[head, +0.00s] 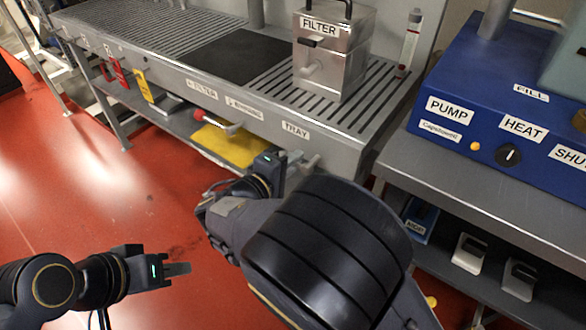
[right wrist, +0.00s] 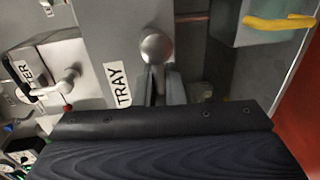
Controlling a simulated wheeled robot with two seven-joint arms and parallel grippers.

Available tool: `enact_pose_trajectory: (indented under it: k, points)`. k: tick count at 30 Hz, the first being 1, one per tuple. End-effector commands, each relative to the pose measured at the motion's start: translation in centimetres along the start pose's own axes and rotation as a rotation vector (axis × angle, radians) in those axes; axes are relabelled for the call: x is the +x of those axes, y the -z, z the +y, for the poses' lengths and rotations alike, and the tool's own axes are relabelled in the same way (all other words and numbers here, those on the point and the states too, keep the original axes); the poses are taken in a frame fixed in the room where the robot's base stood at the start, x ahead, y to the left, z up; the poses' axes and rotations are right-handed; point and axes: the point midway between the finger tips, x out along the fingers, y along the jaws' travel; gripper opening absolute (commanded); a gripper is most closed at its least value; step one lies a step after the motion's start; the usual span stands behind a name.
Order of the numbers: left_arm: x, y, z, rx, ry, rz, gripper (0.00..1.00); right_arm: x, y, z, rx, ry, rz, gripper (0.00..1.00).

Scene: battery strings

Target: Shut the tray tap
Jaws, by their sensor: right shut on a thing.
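The label TRAY (head: 296,130) is on the front of the grey bench, and it also shows in the right wrist view (right wrist: 118,85). The tray tap (right wrist: 157,48) has a round metal knob beside that label. My right gripper (right wrist: 161,90) has one finger on each side of the tap's stem and is shut on it, just below the knob in that view. In the head view my right gripper (head: 290,172) is at the bench front below the label and largely hides the tap. My left gripper (head: 180,268) is low over the red floor, empty, its finger gap unclear.
A tap with a red-tipped handle (head: 232,129) sticks out left of the tray tap. The metal FILTER box (head: 330,62) stands on the bench's slotted top. A yellow sheet (head: 222,147) lies on the lower shelf. The blue PUMP unit (head: 495,95) stands at right. Red floor is clear at left.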

Motion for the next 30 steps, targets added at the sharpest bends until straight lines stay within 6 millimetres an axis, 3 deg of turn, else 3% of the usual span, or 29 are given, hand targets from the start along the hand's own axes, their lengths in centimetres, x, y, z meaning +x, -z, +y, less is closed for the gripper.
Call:
enact_pose_trajectory:
  k: [17, 18, 21, 30]
  points:
    - [0.38, -0.19, -0.18, 0.000, 0.000, 0.000, 0.32, -0.17, 0.11, -0.01, 0.032, 0.004, 0.011, 0.00]
    - [0.38, -0.19, -0.17, 0.000, 0.000, 0.000, 0.32, -0.17, 0.12, 0.00, 0.032, 0.004, 0.011, 0.14]
    - [0.38, -0.19, -0.17, 0.000, 0.000, 0.000, 0.32, -0.15, 0.10, 0.03, 0.031, 0.003, 0.010, 0.25]
    - [0.36, -0.18, -0.17, 0.000, 0.000, 0.000, 0.32, -0.08, 0.05, 0.11, 0.030, 0.001, 0.007, 0.25]
